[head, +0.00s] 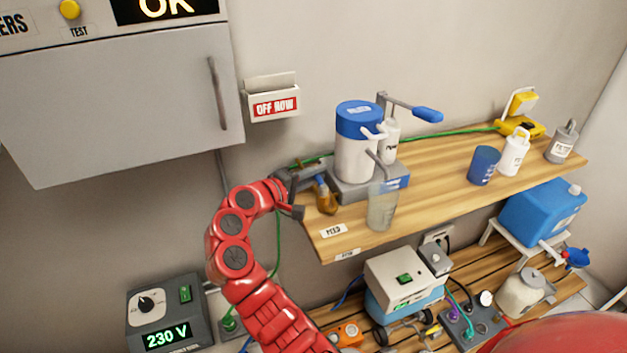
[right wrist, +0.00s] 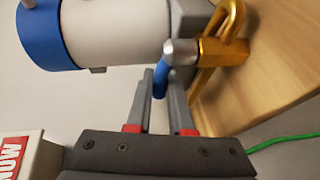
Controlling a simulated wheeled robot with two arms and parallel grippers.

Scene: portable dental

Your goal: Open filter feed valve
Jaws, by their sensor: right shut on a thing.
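The filter feed valve is a brass fitting (head: 326,196) at the left end of the wooden shelf, beside the filter's base. In the right wrist view the brass valve (right wrist: 224,52) shows large, with a grey stem cap and a short blue lever (right wrist: 160,82). My right gripper (head: 302,192) is at the valve, and the right wrist view shows its fingers (right wrist: 161,88) shut on the blue lever. The filter (head: 356,155), a white canister with a blue lid, stands behind the valve. My left gripper is not in view.
A clear beaker (head: 382,207) stands on the shelf (head: 430,200) right of the valve. A "FEED" label (head: 333,231) is on the shelf edge. A white box (head: 273,104) reading "OFF NOW" is on the wall above. A green hose (head: 279,240) hangs behind my arm.

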